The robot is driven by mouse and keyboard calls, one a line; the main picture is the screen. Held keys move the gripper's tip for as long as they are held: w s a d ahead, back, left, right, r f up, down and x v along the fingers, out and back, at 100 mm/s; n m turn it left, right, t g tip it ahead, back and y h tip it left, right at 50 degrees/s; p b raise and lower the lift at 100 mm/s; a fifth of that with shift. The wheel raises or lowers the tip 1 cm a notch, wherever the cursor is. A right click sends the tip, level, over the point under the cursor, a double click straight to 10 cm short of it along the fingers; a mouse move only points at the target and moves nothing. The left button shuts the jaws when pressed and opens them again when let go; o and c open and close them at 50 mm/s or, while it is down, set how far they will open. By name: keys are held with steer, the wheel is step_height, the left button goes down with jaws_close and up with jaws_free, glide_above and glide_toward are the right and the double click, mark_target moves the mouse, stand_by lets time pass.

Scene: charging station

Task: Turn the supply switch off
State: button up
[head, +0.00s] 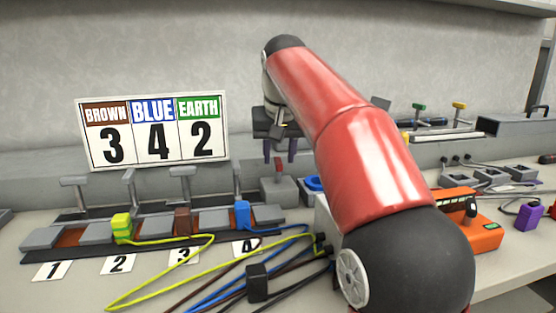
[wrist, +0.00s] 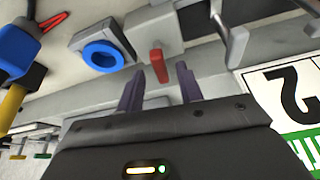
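The switch is a grey box (head: 283,190) with a small red lever (head: 278,168), standing on the bench right of the terminal row. In the wrist view the red lever (wrist: 157,62) sits on its grey housing (wrist: 152,28). My gripper (head: 279,152) is over the switch with its fingers pointing down at it. In the wrist view my gripper (wrist: 161,82) is open, its two dark fingers apart with nothing held. The lever shows between and just beyond the fingertips. I cannot tell whether a finger touches it.
A blue ring on a grey block (wrist: 101,57) stands beside the switch. A terminal row (head: 95,235) holds yellow-green, brown and blue plugs with trailing cables. A number sign (head: 152,130) stands behind. An orange device (head: 484,234) is at the right.

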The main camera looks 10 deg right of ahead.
steer(key=shift+w+f, duration=0.15)
steer(key=shift+f, duration=0.25)
jaws_close()
steer(key=shift+d+r+n+p, duration=0.1)
steer(key=shift+r+n+p, duration=0.05)
steer(key=shift+n+p, duration=0.25)
steer(key=shift+n+y, duration=0.3)
steer(key=shift+n, duration=0.1)
jaws_free()
